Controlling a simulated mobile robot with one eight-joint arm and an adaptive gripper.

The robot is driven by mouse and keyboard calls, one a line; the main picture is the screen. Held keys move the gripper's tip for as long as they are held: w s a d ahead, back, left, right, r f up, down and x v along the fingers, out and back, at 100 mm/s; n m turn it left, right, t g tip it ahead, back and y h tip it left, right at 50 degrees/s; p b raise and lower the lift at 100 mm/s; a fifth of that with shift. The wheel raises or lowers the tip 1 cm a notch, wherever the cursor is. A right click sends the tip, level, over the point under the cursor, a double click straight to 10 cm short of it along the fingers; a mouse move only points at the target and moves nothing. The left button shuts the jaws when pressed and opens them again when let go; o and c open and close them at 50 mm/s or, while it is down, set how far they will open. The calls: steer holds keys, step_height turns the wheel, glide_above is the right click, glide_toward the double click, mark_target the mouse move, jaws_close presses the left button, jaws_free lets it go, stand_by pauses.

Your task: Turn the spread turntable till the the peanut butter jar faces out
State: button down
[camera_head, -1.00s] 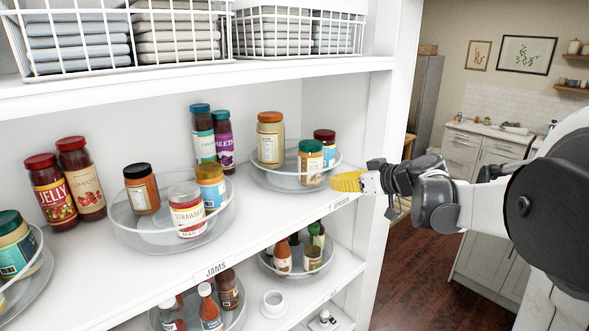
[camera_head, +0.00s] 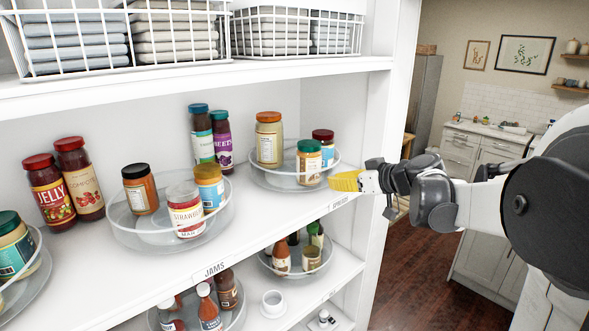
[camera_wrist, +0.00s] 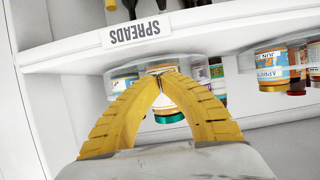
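The spreads turntable (camera_head: 284,182) is a clear round tray at the right end of the middle shelf. It holds a tall orange-lidded jar (camera_head: 268,143) at the back left, a green-lidded jar (camera_head: 308,165) at the front and a dark-red-lidded jar (camera_head: 323,150) at the right. I cannot read which is peanut butter. My gripper (camera_head: 333,182) is at the turntable's front right edge; contact is unclear. In the wrist view, its yellow fingers (camera_wrist: 164,76) meet at the tips, and the green-lidded jar (camera_wrist: 169,118) shows behind them, upside down.
The SPREADS label (camera_wrist: 138,31) is on the shelf edge beside the gripper. The jams turntable (camera_head: 150,238) stands to the left. Two tall jars (camera_head: 211,135) stand behind, between the turntables. A lower shelf holds another turntable (camera_head: 297,273) with bottles. The shelf's upright (camera_head: 384,120) is close on the right.

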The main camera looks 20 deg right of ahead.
mark_target(331, 172)
steer(key=shift+w+a+b, duration=0.2)
steer(key=shift+w, duration=0.65)
steer(key=shift+w+a+b, duration=0.15)
steer(key=shift+w+a, duration=0.05)
steer(key=shift+w, duration=0.65)
steer(key=shift+d, duration=0.15)
steer(key=shift+w+d, duration=0.25)
steer(key=shift+d, duration=0.5)
steer(key=shift+w+d+b, duration=0.3)
steer(key=shift+w+d, duration=0.1)
steer(key=shift+d, duration=0.35)
steer(key=shift+s, duration=0.1)
steer(key=shift+s+d, duration=0.35)
steer(key=shift+s, duration=0.4)
steer(key=shift+s+d, duration=0.35)
steer(key=shift+s, duration=0.35)
steer(key=shift+w, duration=0.1)
